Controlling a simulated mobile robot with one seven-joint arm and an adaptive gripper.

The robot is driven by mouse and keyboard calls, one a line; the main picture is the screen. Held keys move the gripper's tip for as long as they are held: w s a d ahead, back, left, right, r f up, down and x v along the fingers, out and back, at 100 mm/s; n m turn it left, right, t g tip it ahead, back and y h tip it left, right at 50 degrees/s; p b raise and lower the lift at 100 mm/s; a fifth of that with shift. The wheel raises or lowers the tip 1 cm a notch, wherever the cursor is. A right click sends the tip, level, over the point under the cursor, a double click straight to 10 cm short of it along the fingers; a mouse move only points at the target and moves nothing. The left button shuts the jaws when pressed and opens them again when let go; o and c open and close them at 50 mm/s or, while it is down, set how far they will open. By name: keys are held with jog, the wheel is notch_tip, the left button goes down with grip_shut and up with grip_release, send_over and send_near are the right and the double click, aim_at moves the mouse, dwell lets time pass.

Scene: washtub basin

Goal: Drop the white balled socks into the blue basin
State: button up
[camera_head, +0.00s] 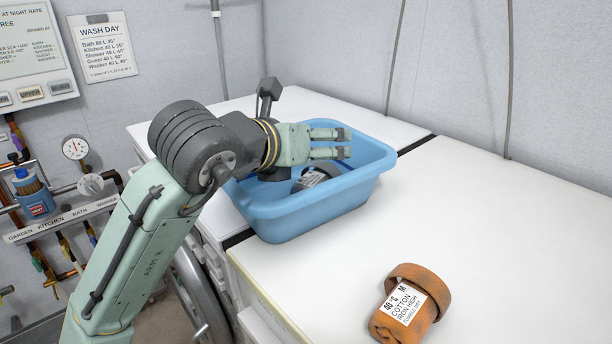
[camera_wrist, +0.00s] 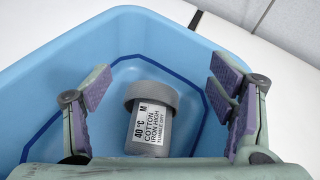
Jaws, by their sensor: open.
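The blue basin (camera_head: 315,212) stands on the white tops in the head view. It also fills much of the wrist view (camera_wrist: 75,58). A pale grey sock-like bundle (camera_wrist: 152,122) with a white care label lies on the basin floor, and I take it for the white balled socks. In the head view the bundle (camera_head: 313,177) is partly hidden by my gripper and the basin rim. My gripper (camera_head: 348,143) is over the basin with its fingers apart. In the wrist view the bundle shows between the spread fingers (camera_wrist: 160,84), not gripped.
An orange balled bundle (camera_head: 407,305) with a similar label lies on the white top at the front right. The white top (camera_head: 480,220) right of the basin is otherwise clear. A wall gauge (camera_head: 75,148) and pipes are at the left.

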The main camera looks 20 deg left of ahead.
jog(key=v, duration=1.2)
jog(key=shift+s, duration=0.1)
